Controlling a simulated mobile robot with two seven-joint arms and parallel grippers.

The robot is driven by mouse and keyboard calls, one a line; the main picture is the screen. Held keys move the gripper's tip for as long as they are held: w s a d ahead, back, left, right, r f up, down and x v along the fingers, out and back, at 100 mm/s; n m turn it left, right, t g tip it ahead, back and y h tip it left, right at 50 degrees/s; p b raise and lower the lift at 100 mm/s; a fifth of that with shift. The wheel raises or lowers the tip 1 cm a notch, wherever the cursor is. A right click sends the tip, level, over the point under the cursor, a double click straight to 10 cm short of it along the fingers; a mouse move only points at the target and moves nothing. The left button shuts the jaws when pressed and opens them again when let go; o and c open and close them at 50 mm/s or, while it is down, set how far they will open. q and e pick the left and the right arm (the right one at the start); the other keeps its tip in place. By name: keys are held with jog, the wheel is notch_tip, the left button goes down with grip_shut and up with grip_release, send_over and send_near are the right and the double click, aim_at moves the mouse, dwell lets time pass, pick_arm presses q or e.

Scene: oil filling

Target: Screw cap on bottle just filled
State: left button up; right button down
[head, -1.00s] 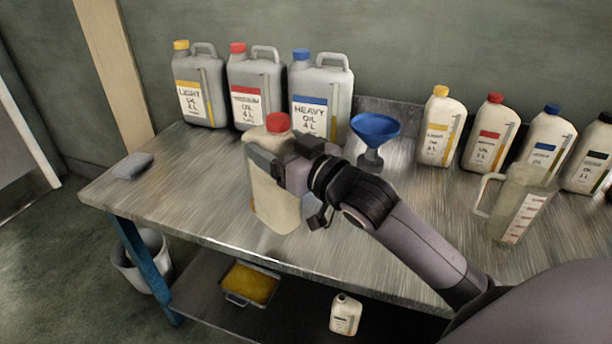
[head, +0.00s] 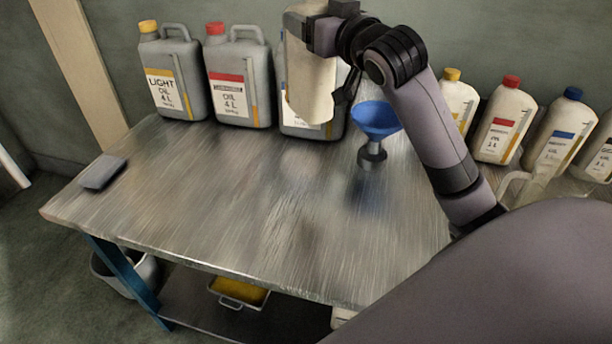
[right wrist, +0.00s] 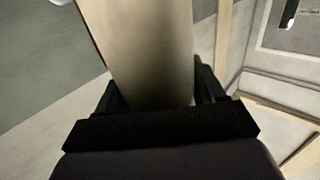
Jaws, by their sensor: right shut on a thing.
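My right gripper (head: 325,34) is shut on a cream bottle (head: 310,88) and holds it up in the air, in front of the third large can. The bottle's pale side also fills the upper middle of the right wrist view (right wrist: 150,50), between the dark fingers. The bottle's top is at the upper edge of the head view, so its cap cannot be seen now. My left gripper is not in view.
A blue funnel (head: 375,120) on a metal stand is right of the held bottle. Large grey cans (head: 238,85) line the back. Small bottles (head: 503,125) stand at right. A grey block (head: 103,172) lies at left. The metal table's (head: 230,205) middle is clear.

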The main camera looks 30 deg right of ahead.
aim_at(313, 104)
jog(key=shift+s+r, duration=0.1)
notch_tip(313, 104, down, 16)
jog(key=shift+r+b, duration=0.1)
jog(key=shift+b, duration=0.95)
jog(key=shift+f+b, duration=0.3)
jog(key=shift+f, duration=1.85)
jog(key=shift+f, duration=0.15)
jog(key=shift+c, duration=0.6)
grip_release()
jog(key=shift+f, duration=0.1)
